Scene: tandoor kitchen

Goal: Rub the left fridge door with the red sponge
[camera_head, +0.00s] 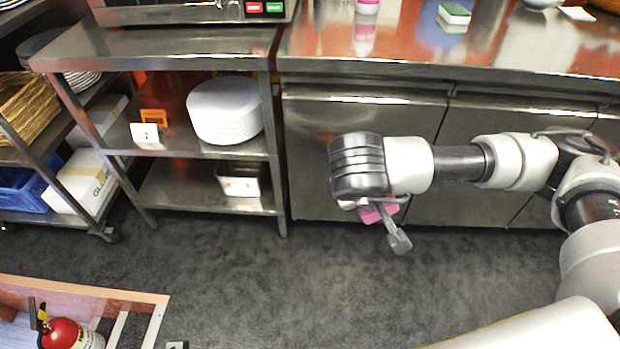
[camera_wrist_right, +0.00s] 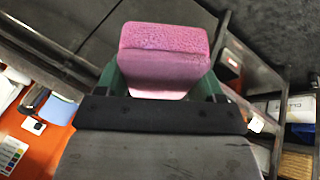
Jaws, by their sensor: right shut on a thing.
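The red sponge (camera_head: 379,213), pinkish in the picture, is held in my right gripper (camera_head: 391,226). In the right wrist view the sponge (camera_wrist_right: 163,58) sticks out between the green-edged fingers of the right gripper (camera_wrist_right: 160,85). My right gripper is shut on it. The left fridge door (camera_head: 312,130) is the steel panel under the counter, left of the vertical seam. My right wrist hides part of this door. The sponge appears in front of the door's lower right; I cannot tell whether it touches. My left gripper is not in view.
A steel counter (camera_head: 510,45) runs above the doors, with a green-and-white sponge (camera_head: 455,13) and a pink-topped bottle (camera_head: 367,6). A steel rack (camera_head: 165,47) with stacked white plates (camera_head: 224,112) stands left. A fire extinguisher (camera_head: 70,334) is at the lower left. The floor between is clear.

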